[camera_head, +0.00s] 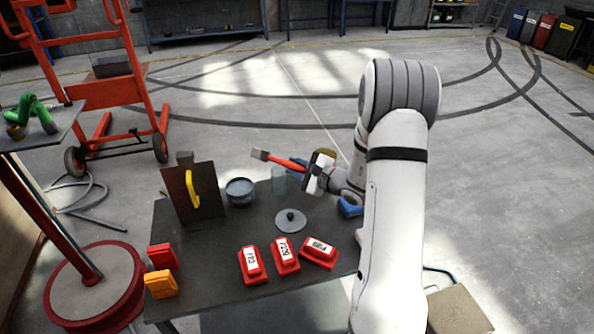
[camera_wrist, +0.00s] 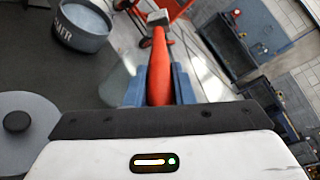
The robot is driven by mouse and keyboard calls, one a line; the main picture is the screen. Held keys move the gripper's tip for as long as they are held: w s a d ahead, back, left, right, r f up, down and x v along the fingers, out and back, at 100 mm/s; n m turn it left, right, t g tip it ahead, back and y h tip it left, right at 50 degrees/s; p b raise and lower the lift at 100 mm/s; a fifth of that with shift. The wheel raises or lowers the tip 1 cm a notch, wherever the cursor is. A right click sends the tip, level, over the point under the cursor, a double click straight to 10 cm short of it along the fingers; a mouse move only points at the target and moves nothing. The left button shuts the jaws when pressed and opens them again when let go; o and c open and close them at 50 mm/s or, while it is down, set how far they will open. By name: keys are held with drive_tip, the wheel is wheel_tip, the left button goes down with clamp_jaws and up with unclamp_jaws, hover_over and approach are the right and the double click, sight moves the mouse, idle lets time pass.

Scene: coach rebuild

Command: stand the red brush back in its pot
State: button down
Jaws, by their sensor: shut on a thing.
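The red brush (camera_head: 285,161) is held above the table, lying close to level, its pale head pointing left. In the wrist view the red brush (camera_wrist: 160,65) runs away from me between the blue fingers. My gripper (camera_head: 303,168) is shut on its handle; the fingers also show in the wrist view (camera_wrist: 159,88). A clear glass jar (camera_head: 279,182) stands on the table just below the brush. A grey round pot (camera_head: 240,190) stands left of it, and its lettered side shows in the wrist view (camera_wrist: 82,38). I cannot tell which is the brush's pot.
The dark table (camera_head: 215,262) also holds a grey knobbed lid (camera_head: 291,221), several red labelled blocks (camera_head: 285,255), red and orange blocks (camera_head: 161,284) at front left, and an upright dark board with a yellow handle (camera_head: 193,190). Blue items lie near my arm.

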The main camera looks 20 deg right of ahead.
drive_tip(key=shift+f, duration=0.8)
drive_tip(key=shift+f+b, duration=0.3)
drive_tip(key=shift+b, duration=0.2)
drive_tip(key=shift+f, duration=0.15)
drive_tip(key=c, duration=1.2)
unclamp_jaws()
drive_tip(key=shift+c, duration=0.2)
